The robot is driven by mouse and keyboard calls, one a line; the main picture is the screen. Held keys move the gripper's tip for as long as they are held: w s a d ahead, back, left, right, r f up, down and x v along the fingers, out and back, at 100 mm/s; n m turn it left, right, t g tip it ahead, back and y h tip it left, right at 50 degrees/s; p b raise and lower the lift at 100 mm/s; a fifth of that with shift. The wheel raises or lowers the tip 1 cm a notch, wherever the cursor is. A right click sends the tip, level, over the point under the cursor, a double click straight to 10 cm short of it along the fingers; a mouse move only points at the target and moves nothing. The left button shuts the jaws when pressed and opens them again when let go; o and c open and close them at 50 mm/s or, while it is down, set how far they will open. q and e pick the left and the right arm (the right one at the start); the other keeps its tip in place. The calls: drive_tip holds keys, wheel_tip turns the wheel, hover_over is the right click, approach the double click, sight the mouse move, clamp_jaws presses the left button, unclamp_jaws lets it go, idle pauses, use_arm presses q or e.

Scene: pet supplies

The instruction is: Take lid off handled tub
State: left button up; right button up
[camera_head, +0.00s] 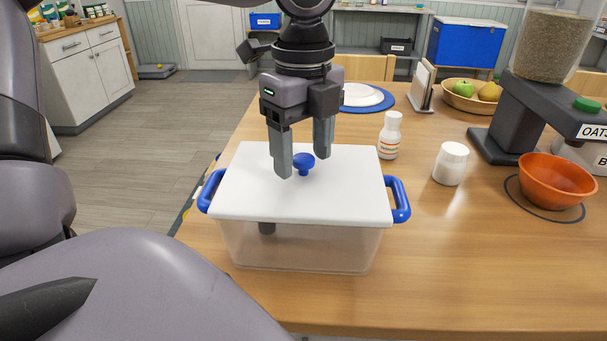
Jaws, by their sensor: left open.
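The handled tub (305,248) is a clear box with a blue handle on each side, standing near the table's left front. Its white lid (340,195) lies flat on top, with a blue knob (304,162) rising from it. A dark object (267,228) shows through the clear wall. My left gripper (303,171) points down over the lid, open, with its fingertips at about the knob's height, apparently to either side of it. I cannot tell whether the fingers touch the knob. My right gripper is not in view.
Right of the tub stand a white labelled bottle (390,136) and a white jar (451,163). An orange bowl (556,182) sits under a grain dispenser (515,120). Behind are a plate (362,96) and a fruit bowl (470,97). The table's front right (480,270) is clear.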

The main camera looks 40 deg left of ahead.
sight(304, 158)
use_arm(q)
clamp_jaws()
drive_tip(key=shift+r, duration=0.1)
wheel_tip(304, 158, up, 20)
drive_tip(key=p, duration=0.2)
idle(0.4)
